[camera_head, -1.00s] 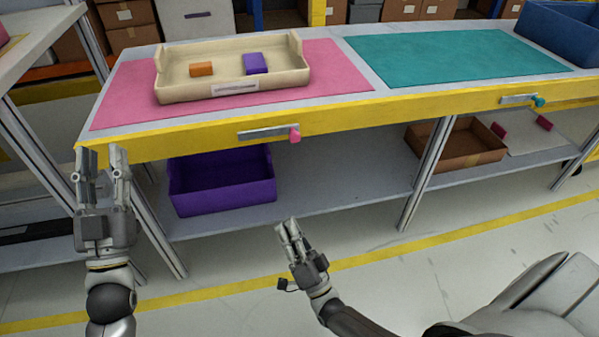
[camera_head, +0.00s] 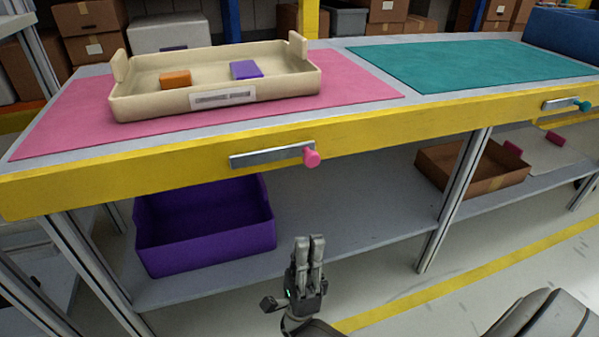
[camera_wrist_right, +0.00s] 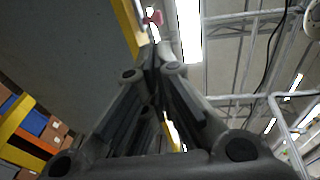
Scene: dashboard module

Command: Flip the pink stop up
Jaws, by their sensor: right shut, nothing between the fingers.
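The pink stop is a metal bar with a pink knob (camera_head: 311,157) at its right end, on the yellow front edge of the table. The bar (camera_head: 270,155) lies nearly flat along the edge. My right gripper (camera_head: 310,240) is shut and empty, pointing up, below and apart from the knob. In the right wrist view the shut fingers (camera_wrist_right: 155,72) point toward the pink knob (camera_wrist_right: 154,17), which shows small beyond the tips. My left gripper is out of view.
A cream tray (camera_head: 220,97) with an orange block (camera_head: 175,79) and a purple block (camera_head: 246,69) stands on the pink mat (camera_head: 60,120). A teal stop knob (camera_head: 585,106) is at right. A purple bin (camera_head: 205,235) and brown box (camera_head: 490,180) stand on the lower shelf.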

